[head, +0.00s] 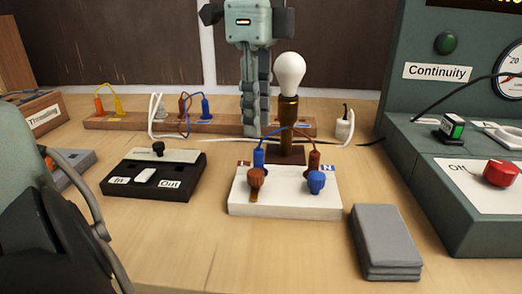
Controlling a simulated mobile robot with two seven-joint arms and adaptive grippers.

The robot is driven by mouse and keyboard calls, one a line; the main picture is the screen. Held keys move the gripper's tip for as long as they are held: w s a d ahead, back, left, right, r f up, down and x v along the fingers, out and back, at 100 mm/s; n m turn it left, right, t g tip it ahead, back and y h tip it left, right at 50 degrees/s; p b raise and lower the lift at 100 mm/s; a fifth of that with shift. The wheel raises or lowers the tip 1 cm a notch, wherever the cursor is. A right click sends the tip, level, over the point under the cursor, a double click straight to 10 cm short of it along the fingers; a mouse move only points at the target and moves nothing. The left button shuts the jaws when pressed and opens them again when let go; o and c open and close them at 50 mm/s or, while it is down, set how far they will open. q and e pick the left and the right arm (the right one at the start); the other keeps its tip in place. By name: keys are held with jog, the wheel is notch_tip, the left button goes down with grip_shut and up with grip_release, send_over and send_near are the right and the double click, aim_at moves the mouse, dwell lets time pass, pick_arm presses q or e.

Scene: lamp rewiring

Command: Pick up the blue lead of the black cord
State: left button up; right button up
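On the white terminal block (284,203) a blue lead (258,158) stands at the back left and a brown lead (314,161) at the back right. Their wires rise and meet in front of the lamp. Another blue lead (205,106) stands in the wooden strip at the back. I cannot tell which blue lead belongs to the black cord (430,107), seen at right. My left gripper (256,132) points down behind the block, left of the bulb, with its fingers close together. Nothing shows clearly between them. My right gripper is out of view.
The lamp (289,110) stands just behind the block. The wooden strip (130,122) with several leads crosses the back. A black switch box (150,185) lies left, a grey block (385,240) front right, and the green tester (440,170) fills the right. Front centre table is clear.

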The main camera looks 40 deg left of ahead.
aim_at(257, 150)
pick_arm(q)
jog(key=shift+f, duration=0.35)
notch_tip(257, 150, down, 6)
jog(key=shift+f+p, duration=0.15)
jog(key=shift+p, duration=0.2)
jog(key=shift+w+f, duration=0.1)
jog(key=shift+f, duration=0.25)
jog(key=c, duration=0.5)
grip_shut()
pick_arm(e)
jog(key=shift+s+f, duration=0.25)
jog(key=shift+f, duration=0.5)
